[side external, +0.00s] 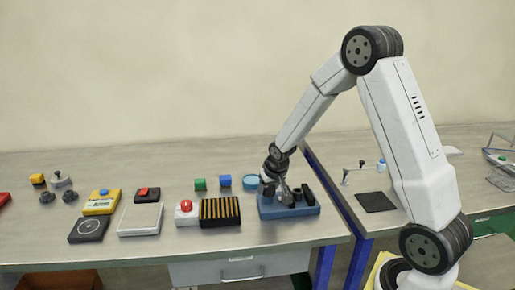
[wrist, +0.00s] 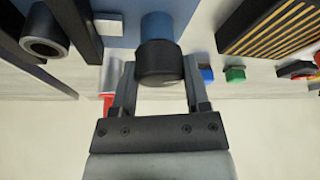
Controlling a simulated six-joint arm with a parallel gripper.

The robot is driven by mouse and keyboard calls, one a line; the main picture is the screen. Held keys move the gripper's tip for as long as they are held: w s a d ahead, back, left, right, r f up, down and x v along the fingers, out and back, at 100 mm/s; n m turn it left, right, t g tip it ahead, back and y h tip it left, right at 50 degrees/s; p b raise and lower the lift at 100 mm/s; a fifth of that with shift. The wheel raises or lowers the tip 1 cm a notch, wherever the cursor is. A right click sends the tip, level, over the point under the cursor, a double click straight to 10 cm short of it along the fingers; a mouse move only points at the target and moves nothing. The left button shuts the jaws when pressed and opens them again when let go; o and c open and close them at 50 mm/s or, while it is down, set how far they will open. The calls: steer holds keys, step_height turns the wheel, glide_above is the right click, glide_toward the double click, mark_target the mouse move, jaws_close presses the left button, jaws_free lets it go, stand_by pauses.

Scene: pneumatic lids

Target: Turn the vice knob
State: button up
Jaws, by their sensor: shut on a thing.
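The vice is a blue block with dark parts on top (side external: 303,211), standing near the right end of the left bench in the side view. In the wrist view its blue body (wrist: 118,28) fills the upper middle. The vice knob (wrist: 158,64) is a black round cap on a blue stem. My gripper (wrist: 158,72) has one finger on each side of the knob and is shut on it. In the side view my gripper (side external: 275,180) reaches down to the left part of the vice, and the knob there is mostly hidden.
A black and yellow striped block (side external: 220,211) and a red button box (side external: 186,212) stand left of the vice. Green (side external: 200,184) and blue (side external: 225,181) cubes and a blue round dish (side external: 251,182) lie behind. A grey tube (wrist: 45,38) stands beside the knob.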

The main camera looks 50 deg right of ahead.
steer(key=shift+m+g+h, duration=0.5)
steer(key=shift+m+h, duration=0.1)
steer(key=shift+m, duration=1.3)
steer(key=shift+m+h, duration=0.3)
steer(key=shift+m, duration=0.7)
steer(key=m+g, duration=0.1)
steer(key=m, duration=0.2)
steer(key=m+g, duration=0.1)
steer(key=m, duration=0.2)
steer(key=shift+g+h, duration=0.3)
steer(key=shift+h, duration=0.1)
steer(key=m+g, duration=0.2)
steer(key=m, duration=0.3)
steer(key=m+g+y, duration=0.1)
steer(key=m, duration=0.5)
steer(key=shift+g+y, duration=0.4)
steer(key=o, duration=1.3)
